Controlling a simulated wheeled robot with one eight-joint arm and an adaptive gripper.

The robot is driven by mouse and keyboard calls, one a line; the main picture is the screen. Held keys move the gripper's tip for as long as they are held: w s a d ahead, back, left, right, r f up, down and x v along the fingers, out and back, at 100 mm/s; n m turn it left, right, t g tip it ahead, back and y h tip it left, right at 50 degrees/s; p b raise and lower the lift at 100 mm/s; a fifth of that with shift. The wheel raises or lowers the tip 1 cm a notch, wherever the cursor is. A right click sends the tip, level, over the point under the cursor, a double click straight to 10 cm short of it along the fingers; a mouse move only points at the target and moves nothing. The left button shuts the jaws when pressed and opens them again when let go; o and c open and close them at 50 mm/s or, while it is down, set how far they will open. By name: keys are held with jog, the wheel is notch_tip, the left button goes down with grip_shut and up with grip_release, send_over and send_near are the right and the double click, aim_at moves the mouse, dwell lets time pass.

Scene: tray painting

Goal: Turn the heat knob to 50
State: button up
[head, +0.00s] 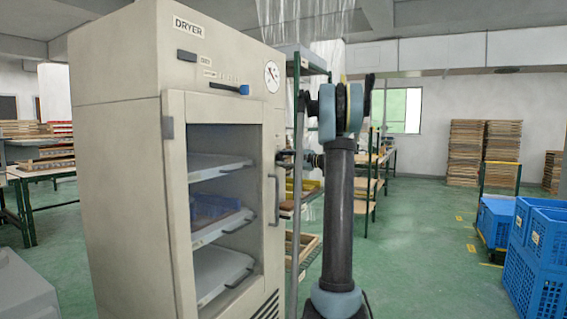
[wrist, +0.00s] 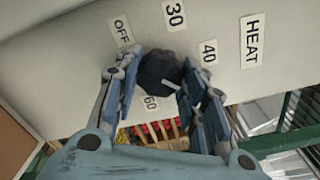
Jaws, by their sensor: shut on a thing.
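In the wrist view, a dark round heat knob (wrist: 155,66) sits on a pale panel (wrist: 75,50) beside a HEAT label (wrist: 252,40). My gripper (wrist: 159,72) is shut on the knob, one blue finger on each side. Labels OFF, 30, 40 and 60 show around it; no 50 label shows. The knob's light pointer mark (wrist: 172,86) points down and right, between 40 and 60, toward my right finger, which covers that part of the dial. In the head view, the end of my arm reaches the right edge of the beige dryer (head: 120,150); the knob is hidden.
The dryer's front has a glass door with trays inside, a door handle (head: 273,200), a blue-handled slider (head: 240,89) and a round gauge (head: 271,76). Shelving (head: 305,62) stands close behind my arm. Blue crates (head: 540,255) stand at right, with open green floor (head: 425,240) between.

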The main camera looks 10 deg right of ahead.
jog(key=shift+d+f+m, duration=0.1)
jog(key=shift+f+m, duration=0.05)
jog(key=shift+m, duration=1.25)
jog(key=o, duration=1.1)
jog(key=shift+w+f, duration=0.1)
jog(key=v, duration=1.2)
